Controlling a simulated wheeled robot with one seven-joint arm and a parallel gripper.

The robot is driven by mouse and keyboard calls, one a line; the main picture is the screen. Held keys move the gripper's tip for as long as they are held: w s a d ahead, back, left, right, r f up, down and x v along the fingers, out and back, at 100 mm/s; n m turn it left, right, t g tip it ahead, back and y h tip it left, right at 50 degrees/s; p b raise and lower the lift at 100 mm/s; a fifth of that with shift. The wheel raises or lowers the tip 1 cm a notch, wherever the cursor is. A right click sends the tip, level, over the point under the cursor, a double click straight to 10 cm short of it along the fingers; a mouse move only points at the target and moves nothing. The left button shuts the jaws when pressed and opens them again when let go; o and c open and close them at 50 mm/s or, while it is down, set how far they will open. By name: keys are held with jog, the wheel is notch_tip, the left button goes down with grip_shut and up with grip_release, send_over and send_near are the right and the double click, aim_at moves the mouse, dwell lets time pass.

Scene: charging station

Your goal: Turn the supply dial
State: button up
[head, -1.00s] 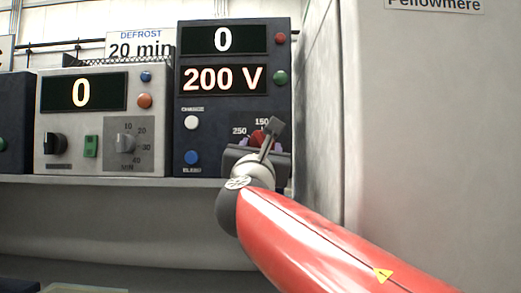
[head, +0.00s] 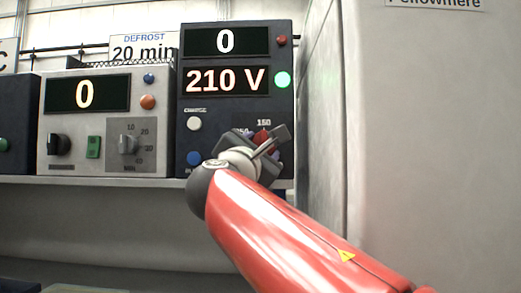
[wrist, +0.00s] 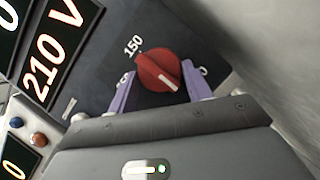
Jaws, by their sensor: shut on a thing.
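The supply dial is a red knob with a white line, seen in the wrist view (wrist: 158,68) and partly in the head view (head: 262,135). My gripper (wrist: 159,82) has one purple finger on each side of the dial and is shut on it. A "150" mark shows beside the dial; other marks are partly hidden by the fingers. In the head view my gripper (head: 262,139) is tilted and covers much of the dial. The dark supply panel (head: 237,110) reads "210 V" below a "0", and its green lamp (head: 283,80) is lit.
A white button (head: 194,124) and a blue button (head: 194,158) sit left of the dial. A pale timer unit (head: 100,158) stands left on the same shelf (head: 90,181). A large grey cabinet (head: 425,120) rises close on the right.

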dwell(0.4)
jog(key=o, duration=1)
jog(key=shift+c, duration=0.2)
jog(key=b+v, duration=0.2)
jog(key=v, duration=0.6)
